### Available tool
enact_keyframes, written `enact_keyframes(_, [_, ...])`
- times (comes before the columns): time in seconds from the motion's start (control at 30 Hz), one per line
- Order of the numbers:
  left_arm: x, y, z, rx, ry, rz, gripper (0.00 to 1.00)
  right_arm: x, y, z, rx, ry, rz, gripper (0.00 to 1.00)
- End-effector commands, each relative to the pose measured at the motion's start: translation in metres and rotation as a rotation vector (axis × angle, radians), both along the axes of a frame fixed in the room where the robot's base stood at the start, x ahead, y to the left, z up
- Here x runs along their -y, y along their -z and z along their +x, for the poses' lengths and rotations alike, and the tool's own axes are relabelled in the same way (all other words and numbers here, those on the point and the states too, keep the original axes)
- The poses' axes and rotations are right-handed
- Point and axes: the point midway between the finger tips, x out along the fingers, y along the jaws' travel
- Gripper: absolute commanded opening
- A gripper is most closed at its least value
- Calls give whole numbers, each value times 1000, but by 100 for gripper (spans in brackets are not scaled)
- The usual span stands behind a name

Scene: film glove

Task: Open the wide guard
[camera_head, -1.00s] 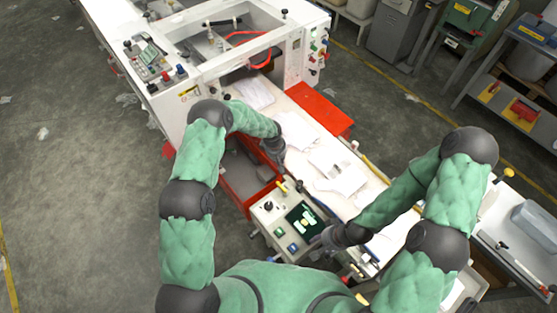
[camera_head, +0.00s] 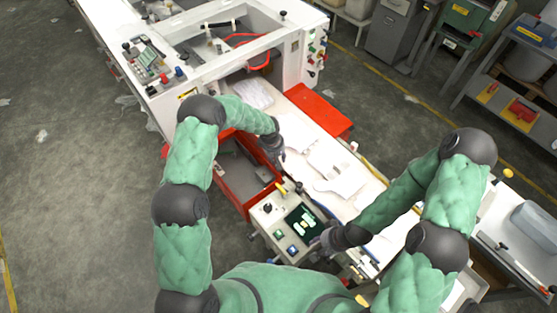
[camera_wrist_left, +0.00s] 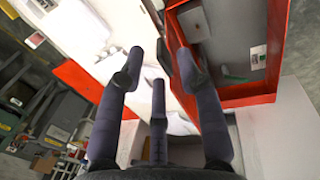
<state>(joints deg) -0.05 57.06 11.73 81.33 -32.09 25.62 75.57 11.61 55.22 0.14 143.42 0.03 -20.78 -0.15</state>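I cannot surely tell which part is the wide guard. The best match is a red-framed part with a grey inside (camera_head: 223,187), below my left forearm, at the near side of the white machine. Its red frame also shows at the right of the left wrist view (camera_wrist_left: 283,40). My left gripper (camera_head: 277,156) is at its right edge. In the left wrist view its fingers (camera_wrist_left: 160,65) are spread, with a dark upright piece, perhaps a handle, between them; contact is unclear. My right gripper (camera_head: 319,243) is beside the control panel; its fingers are too small to read.
A control panel with a dark screen (camera_head: 303,222) stands between my grippers. White film pieces lie on the long white bed (camera_head: 335,205). A red flat plate (camera_head: 318,110) sticks out behind the bed. A side table (camera_head: 510,245) is at right.

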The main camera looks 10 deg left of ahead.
Motion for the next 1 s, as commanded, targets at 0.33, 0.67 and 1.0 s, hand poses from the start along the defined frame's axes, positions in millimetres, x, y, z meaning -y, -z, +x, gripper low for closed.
enact_keyframes(0.33, [-7,-62,-7,3,0,0,36,0,0,0,0,0,0,40])
enact_keyframes(0.67, [-9,-81,-10,-1,0,-1,36,0,0,0,0,0,0,40])
enact_keyframes(1.0, [-9,-81,-10,0,0,0,36,0,0,0,0,0,0,40])
